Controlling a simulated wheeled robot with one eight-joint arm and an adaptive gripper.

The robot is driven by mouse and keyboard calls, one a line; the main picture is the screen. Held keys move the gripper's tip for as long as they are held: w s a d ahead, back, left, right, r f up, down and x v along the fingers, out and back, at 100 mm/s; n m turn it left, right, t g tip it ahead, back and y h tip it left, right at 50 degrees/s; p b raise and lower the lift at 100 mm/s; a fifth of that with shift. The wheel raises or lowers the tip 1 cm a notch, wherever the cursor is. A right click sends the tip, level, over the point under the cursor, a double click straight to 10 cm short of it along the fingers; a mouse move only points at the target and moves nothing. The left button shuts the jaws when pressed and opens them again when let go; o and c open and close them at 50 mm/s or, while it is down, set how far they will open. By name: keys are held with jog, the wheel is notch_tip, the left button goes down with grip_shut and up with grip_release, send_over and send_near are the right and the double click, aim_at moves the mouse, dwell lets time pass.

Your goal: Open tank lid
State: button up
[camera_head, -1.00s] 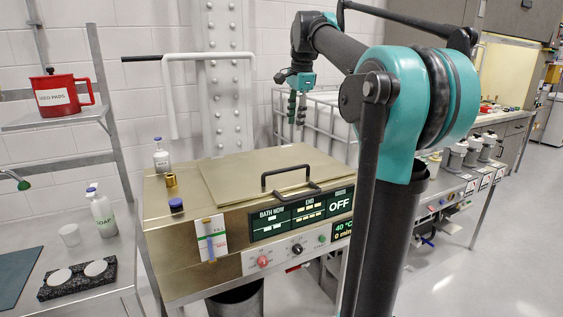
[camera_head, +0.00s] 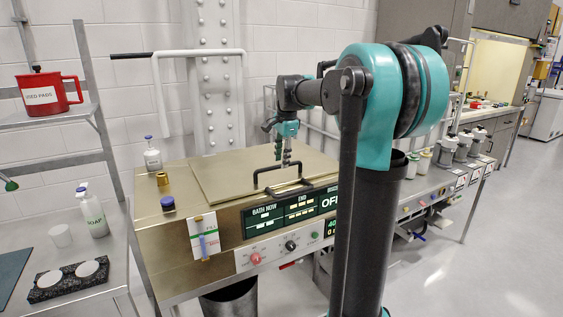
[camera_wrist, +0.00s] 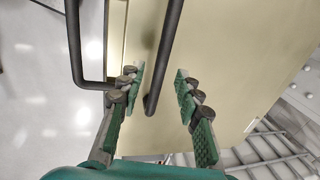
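The tank (camera_head: 165,225) is a brass-coloured box with a flat lid (camera_head: 225,177) that lies closed on top. A black bar handle (camera_head: 282,170) stands near the lid's front edge; the wrist view shows its dark bars (camera_wrist: 165,55) over the lid (camera_wrist: 225,60). My gripper (camera_head: 283,158) points down just above and behind the handle in the head view. In the wrist view my gripper (camera_wrist: 160,74) is open, with one dark bar passing between the fingers as seen. Another bar runs to the left, partly behind the left finger. I cannot tell whether the fingers touch the handle.
A brass cap (camera_head: 162,179), a blue-capped jar (camera_head: 168,203) and a white bottle (camera_head: 152,155) stand on the tank's top, left of the lid. A white pipe frame (camera_head: 200,54) rises behind. A side table at left holds a soap bottle (camera_head: 94,213).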

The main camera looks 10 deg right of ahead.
jog(key=shift+w+f, duration=0.15)
jog(key=shift+f, duration=0.6)
jog(key=shift+c, duration=0.3)
grip_shut()
